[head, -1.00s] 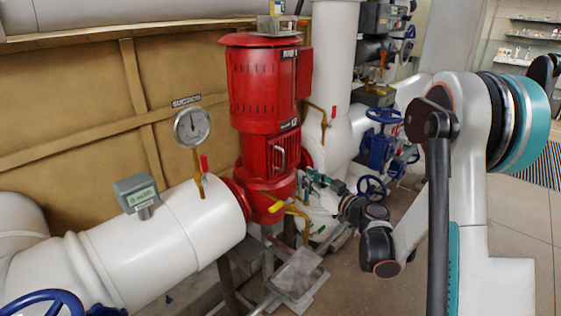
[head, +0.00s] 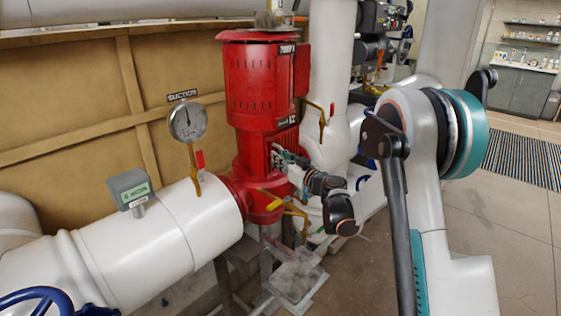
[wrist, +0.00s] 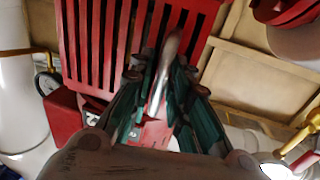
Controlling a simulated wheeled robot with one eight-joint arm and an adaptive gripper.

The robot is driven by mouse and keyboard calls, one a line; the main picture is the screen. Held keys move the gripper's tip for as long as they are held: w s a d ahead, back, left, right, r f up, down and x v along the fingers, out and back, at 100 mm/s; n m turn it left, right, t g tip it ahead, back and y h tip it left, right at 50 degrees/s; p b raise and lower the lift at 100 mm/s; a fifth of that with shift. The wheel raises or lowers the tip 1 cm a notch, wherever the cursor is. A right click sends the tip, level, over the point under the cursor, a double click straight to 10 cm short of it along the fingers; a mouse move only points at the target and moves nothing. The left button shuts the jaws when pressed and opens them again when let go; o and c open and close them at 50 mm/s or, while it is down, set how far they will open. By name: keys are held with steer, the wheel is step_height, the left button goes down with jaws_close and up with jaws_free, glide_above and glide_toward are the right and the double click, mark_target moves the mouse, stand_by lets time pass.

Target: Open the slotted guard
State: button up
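The slotted guard is a red panel with dark vertical slots on the red pump. It fills the upper left of the wrist view (wrist: 100,40). A silver bar handle (wrist: 170,55) stands in front of it. My gripper (wrist: 166,68) has its green fingers on either side of this handle, with the tips very near it. I cannot tell whether they press on it. In the head view my gripper (head: 281,154) is at the guard's front on the lower pump body and hides most of the guard and handle.
The red pump (head: 262,85) stands between white pipes, with a suction gauge (head: 188,122) to its left. Open floor (head: 490,220) lies to the right.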

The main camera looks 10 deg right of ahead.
jaws_close()
